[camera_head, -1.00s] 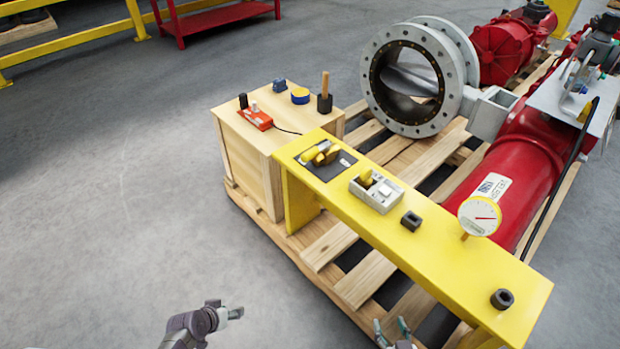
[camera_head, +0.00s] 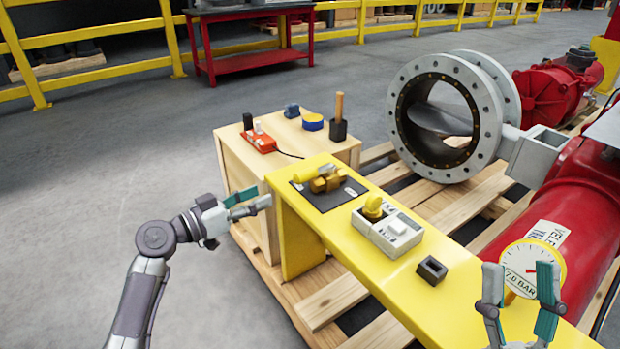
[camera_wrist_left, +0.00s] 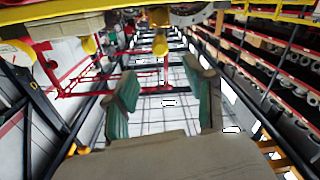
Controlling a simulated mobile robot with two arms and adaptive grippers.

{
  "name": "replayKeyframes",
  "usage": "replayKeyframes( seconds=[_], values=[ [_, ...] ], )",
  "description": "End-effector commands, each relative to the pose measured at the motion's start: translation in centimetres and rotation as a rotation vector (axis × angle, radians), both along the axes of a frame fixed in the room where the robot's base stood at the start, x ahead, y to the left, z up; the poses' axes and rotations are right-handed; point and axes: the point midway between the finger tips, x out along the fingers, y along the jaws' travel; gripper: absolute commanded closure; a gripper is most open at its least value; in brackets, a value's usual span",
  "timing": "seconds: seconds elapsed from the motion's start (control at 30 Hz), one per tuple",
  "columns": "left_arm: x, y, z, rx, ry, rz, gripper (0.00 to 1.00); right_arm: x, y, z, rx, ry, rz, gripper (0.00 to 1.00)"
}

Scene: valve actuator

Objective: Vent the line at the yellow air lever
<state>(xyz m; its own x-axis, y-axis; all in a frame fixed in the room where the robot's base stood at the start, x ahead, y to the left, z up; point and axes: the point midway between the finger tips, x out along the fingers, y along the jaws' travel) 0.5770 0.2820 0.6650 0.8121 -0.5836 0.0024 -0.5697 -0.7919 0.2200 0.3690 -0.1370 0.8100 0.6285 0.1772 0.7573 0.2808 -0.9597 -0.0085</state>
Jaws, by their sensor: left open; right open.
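A brass valve (camera_head: 328,181) with a yellow lever (camera_head: 304,175) lies on a dark mat (camera_head: 338,200) at the far left end of the yellow bench (camera_head: 400,272). My left gripper (camera_head: 256,199) is open and empty, just left of the bench end, apart from the lever. Its open fingers also show in the left wrist view (camera_wrist_left: 163,90), with nothing between them. My right gripper (camera_head: 520,285) is open at the lower right, in front of a round gauge (camera_head: 528,268) marked 7.0 BAR and partly covering it.
A grey box (camera_head: 388,232) with a yellow knob (camera_head: 373,206) and a black block (camera_head: 432,270) sit on the bench. A wooden crate (camera_head: 243,182) behind bears a red device (camera_head: 259,141) and small items. A flanged valve (camera_head: 398,110) and red cylinder (camera_head: 570,195) stand right. Floor at left is clear.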

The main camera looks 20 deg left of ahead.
Motion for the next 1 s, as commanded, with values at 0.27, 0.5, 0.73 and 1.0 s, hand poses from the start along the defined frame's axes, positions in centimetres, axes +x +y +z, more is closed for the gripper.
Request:
replayKeyframes(
  seconds=[0.27, 0.5, 0.73, 1.0],
  values=[
    [4.2, -3.0, 0.4, -0.005, 0.002, -0.001, 0.46, 3.7, 0.4, -3.7, -0.092, 0.313, -0.018, 0.46],
    [8.1, -5.8, 0.2, -0.004, 0.001, -0.001, 0.46, 5.0, 0.3, -6.7, -0.144, 0.495, -0.028, 0.46],
    [10.0, -7.2, 0.0, -0.002, 0.003, 0.001, 0.46, 5.3, 0.2, -7.5, -0.154, 0.537, -0.031, 0.46],
    [10.3, -7.5, 0.0, 0.000, 0.003, 0.001, 0.46, 5.3, 0.2, -7.6, -0.156, 0.541, -0.031, 0.46]
  ],
)
